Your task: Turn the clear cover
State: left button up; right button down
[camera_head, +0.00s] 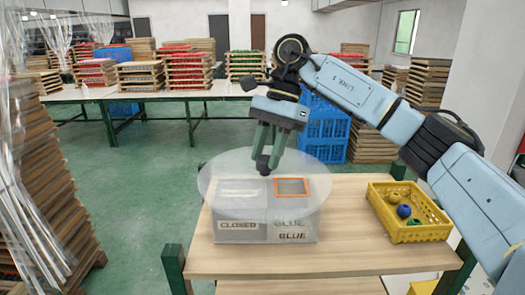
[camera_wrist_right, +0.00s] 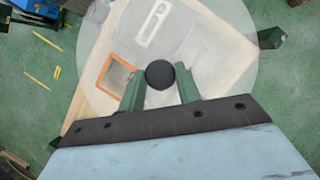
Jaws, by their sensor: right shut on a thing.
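The clear round cover (camera_head: 225,180) lies flat on top of a box (camera_head: 265,230) in the camera_head view. It has a dark knob at its middle; in the wrist view the knob (camera_wrist_right: 161,74) shows as a black ball. An orange-framed square opening (camera_head: 291,187) shows at the box's right half, above the labels reading "BLUE". The left half bears a "CLOSED" label (camera_head: 239,226). My right gripper (camera_head: 266,160) points down at the cover's middle and is shut on the knob, with a green finger on each side. My left gripper is not in view.
The box stands on a wooden table (camera_head: 350,255). A yellow basket (camera_head: 408,232) with several coloured balls stands at the right of the table. Stacked wooden trays (camera_head: 45,170) stand at the left. Table room is free between box and basket.

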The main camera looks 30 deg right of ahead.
jog(key=c, duration=1)
grip_release()
jog(key=p+v, duration=0.3)
jog(key=v, duration=1)
jog(key=shift+r, duration=0.25)
jog(key=shift+d+f, duration=0.1)
jog(key=shift+d, duration=0.05)
